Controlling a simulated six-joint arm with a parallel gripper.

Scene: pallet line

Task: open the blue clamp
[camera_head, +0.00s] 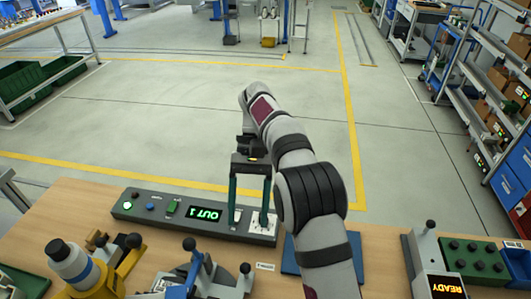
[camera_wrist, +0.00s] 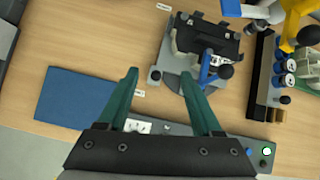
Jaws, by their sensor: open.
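The blue clamp is a grey fixture with a blue lever (camera_head: 196,268) and black ball knobs, at the front middle of the bench in the head view. In the wrist view its blue lever (camera_wrist: 205,70) and ball knob (camera_wrist: 226,71) show beyond my right finger. My gripper (camera_head: 250,212) is open and empty, fingers pointing down over the right part of the control box, apart from the clamp. The fingers also show in the wrist view (camera_wrist: 160,75). I cannot tell whether the clamp is open or shut.
A dark control box (camera_head: 155,212) with lit buttons and a display lies along the bench's far edge. A blue mat (camera_wrist: 75,97) lies beside the clamp. A yellow fixture (camera_head: 105,284) stands left, a "READY" device (camera_head: 437,275) and green knobbed tray (camera_head: 472,261) right.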

